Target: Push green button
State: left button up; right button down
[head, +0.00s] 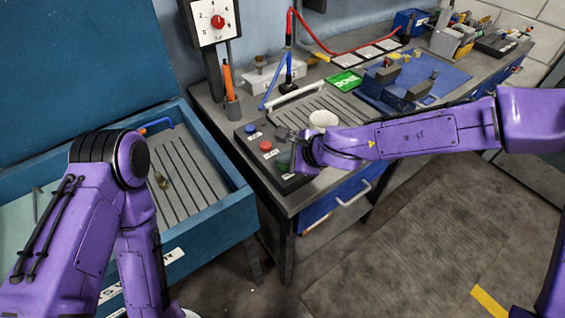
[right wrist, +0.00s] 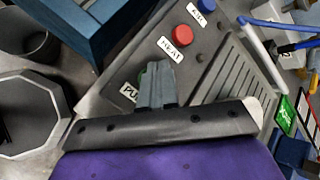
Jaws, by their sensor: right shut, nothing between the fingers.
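The button panel (head: 253,160) is a dark box at the near left corner of the grey worktop. It has a blue button (head: 250,129), a red button (head: 265,146) and a green button (head: 283,163). My right gripper (head: 285,142) is shut and empty, over the panel beside the green button, partly covering it. In the right wrist view, the shut fingers (right wrist: 156,70) hide most of the green button, and a sliver of green shows at their left. I cannot tell whether they touch it. My left arm shows at the left, but its gripper does not.
A blue parts washer (head: 215,215) stands left of the worktop. A white object (head: 323,119) lies just behind my right wrist on the ribbed drain area. The floor in front is clear.

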aim_at(286, 166)
jog(key=shift+f, duration=0.45)
dwell(0.4)
jog(key=shift+r+p, duration=0.75)
jog(key=shift+r, duration=0.15)
notch_tip(286, 166, up, 6)
jog(key=p, duration=0.6)
jog(key=shift+p, duration=0.3)
